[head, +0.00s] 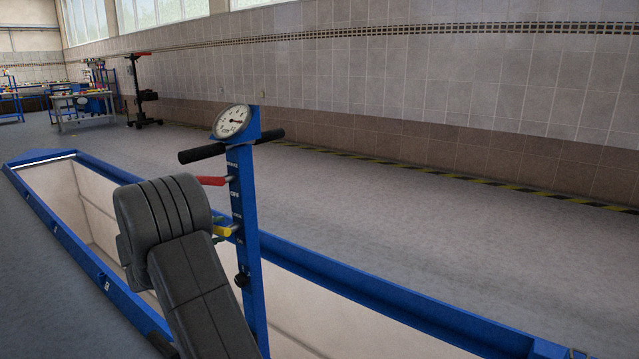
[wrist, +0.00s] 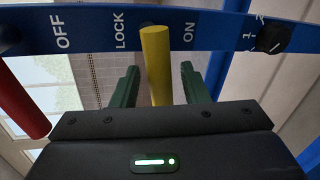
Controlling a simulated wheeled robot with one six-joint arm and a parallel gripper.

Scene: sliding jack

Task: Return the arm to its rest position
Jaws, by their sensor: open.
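My gripper (wrist: 159,72) is open in the wrist view, with its two green fingers on either side of the yellow lever (wrist: 156,62). Gaps show between the lever and both fingers. The yellow lever points out from the blue post (wrist: 210,32), between the words LOCK and ON. In the head view the yellow lever (head: 222,231) sticks out from the post (head: 244,215) below the red lever (head: 211,181). My dark grey arm stands in front of the post's left side, and my gripper is hidden there.
The red lever (wrist: 20,100) is left of my gripper in the wrist view, and a black knob (wrist: 273,38) is at the right. A gauge (head: 232,121) and black handles (head: 203,152) top the post. A blue-edged pit (head: 400,307) lies below. Open floor extends behind.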

